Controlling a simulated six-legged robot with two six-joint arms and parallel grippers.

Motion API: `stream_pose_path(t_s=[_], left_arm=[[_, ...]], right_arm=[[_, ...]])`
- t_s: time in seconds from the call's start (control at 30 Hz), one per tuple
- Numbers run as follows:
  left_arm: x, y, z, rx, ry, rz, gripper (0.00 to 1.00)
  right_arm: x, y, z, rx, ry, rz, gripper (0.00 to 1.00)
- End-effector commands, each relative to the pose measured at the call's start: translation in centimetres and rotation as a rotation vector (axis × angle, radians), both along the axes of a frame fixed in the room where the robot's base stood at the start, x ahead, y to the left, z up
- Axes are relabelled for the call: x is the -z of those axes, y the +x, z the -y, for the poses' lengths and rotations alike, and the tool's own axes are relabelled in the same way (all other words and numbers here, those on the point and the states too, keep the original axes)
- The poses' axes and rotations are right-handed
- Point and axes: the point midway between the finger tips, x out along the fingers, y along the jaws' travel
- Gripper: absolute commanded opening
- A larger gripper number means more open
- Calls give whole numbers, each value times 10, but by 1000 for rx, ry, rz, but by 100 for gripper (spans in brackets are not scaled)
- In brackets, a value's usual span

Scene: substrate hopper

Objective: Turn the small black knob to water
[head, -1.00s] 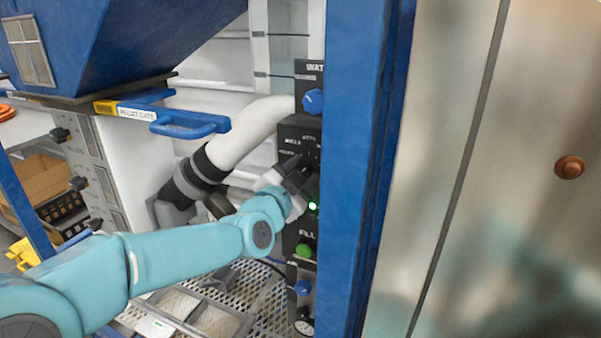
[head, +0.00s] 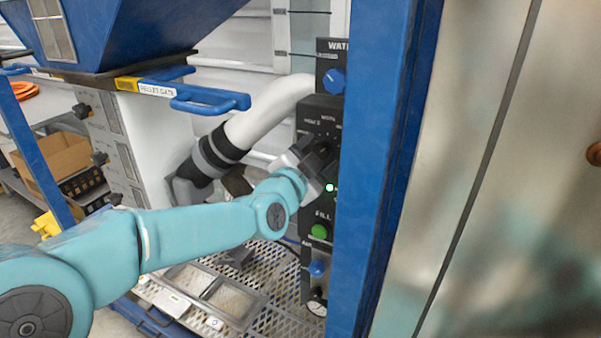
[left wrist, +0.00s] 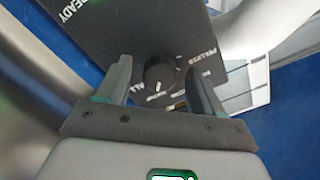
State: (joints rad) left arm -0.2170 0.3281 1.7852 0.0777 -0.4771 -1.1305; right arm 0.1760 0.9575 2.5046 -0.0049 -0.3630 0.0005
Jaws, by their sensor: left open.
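The small black knob (left wrist: 160,75) is round, with a white pointer mark, on a dark control panel (left wrist: 115,32). In the left wrist view the mark points toward the lower edge, at a small label that I cannot read for sure. My left gripper (left wrist: 157,66) is open, with one finger on each side of the knob; contact is not clear. In the head view my left gripper (head: 318,158) is at the black panel (head: 309,205) and hides most of the knob. My right gripper is not in view.
A blue knob (head: 334,82) is above on the panel, a green button (head: 319,232) below. A blue post (head: 384,170) stands close right of the panel. A white pipe (head: 265,112) and the blue pellet gate handle (head: 212,101) are to the left.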

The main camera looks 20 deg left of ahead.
Motion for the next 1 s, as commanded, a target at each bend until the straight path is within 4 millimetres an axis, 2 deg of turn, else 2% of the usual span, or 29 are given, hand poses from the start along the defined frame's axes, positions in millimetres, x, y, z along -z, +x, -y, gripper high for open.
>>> stream_pose_path(t_s=[0.2, 0.4, 0.53, 0.7, 1.0], left_arm=[[2, -51, -10, 0, -2, 3, 67], [1, -103, -20, 1, 0, 4, 67], [0, -129, -25, 0, -1, 5, 67], [-1, -147, -28, 1, 0, 2, 67], [0, -152, -29, 1, 1, 1, 67]], right_arm=[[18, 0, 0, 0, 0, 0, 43], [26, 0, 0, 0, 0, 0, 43], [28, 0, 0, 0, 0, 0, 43], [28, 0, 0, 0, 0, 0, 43], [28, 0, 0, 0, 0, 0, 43]])
